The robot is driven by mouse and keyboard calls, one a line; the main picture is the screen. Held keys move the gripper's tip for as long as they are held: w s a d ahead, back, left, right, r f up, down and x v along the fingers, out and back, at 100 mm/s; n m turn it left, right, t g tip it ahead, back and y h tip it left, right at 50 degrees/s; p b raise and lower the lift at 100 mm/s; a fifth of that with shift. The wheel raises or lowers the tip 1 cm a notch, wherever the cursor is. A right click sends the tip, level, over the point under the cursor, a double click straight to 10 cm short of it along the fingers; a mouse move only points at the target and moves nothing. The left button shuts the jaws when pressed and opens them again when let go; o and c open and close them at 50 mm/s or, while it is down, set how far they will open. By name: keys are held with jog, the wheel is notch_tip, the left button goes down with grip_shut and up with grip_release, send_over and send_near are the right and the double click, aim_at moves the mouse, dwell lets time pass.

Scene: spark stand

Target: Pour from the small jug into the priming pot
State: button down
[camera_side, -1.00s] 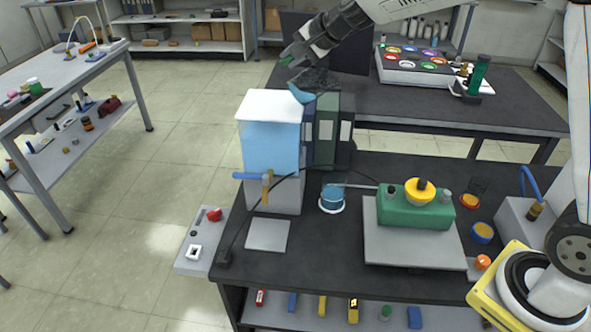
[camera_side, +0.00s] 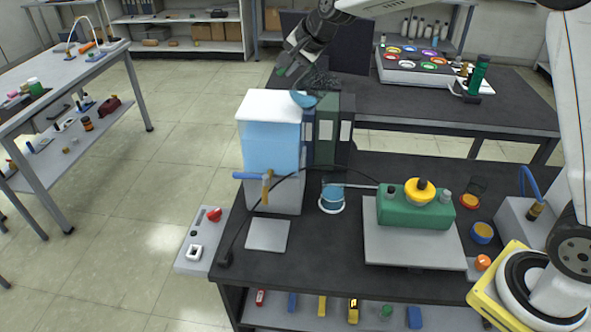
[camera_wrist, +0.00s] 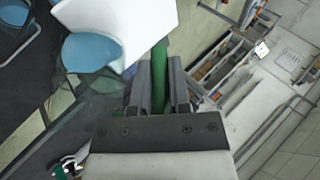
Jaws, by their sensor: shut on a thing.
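The small jug is see-through with blue liquid (camera_side: 303,99) inside. It is held in the air beside the top right of the white-lidded tank, above the dark upright binders. My gripper (camera_side: 288,64) is shut on its green handle, which shows between the fingers in the wrist view (camera_wrist: 160,78). The blue liquid also shows there (camera_wrist: 92,50), left of the fingers. The jug's clear walls are hard to make out. A small round blue pot (camera_side: 332,194), which seems to be the priming pot, stands well below on the dark bench, left of the green pump unit.
The tall tank (camera_side: 270,145) of blue liquid stands close by the jug, with a tap and a dark cable. The green unit with a yellow dome (camera_side: 420,190) sits on a grey plate; a thin rod runs from it toward the pot. Binders (camera_side: 328,130) stand behind.

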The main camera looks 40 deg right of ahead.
jog(key=shift+w+a+f+g+h, duration=0.65)
jog(key=shift+a+f+h, duration=0.15)
jog(key=shift+f, duration=0.1)
jog(key=shift+w+a+f+n+g+h, duration=0.35)
jog(key=shift+w+a+f+g+h, duration=0.3)
jog(key=shift+a+f+g+h, duration=0.3)
jog(key=shift+w+a+f+n+g+h, duration=0.35)
jog(key=shift+w+a+f+g+h, duration=0.35)
jog(key=shift+h, duration=0.45)
jog(key=shift+s+f, duration=0.1)
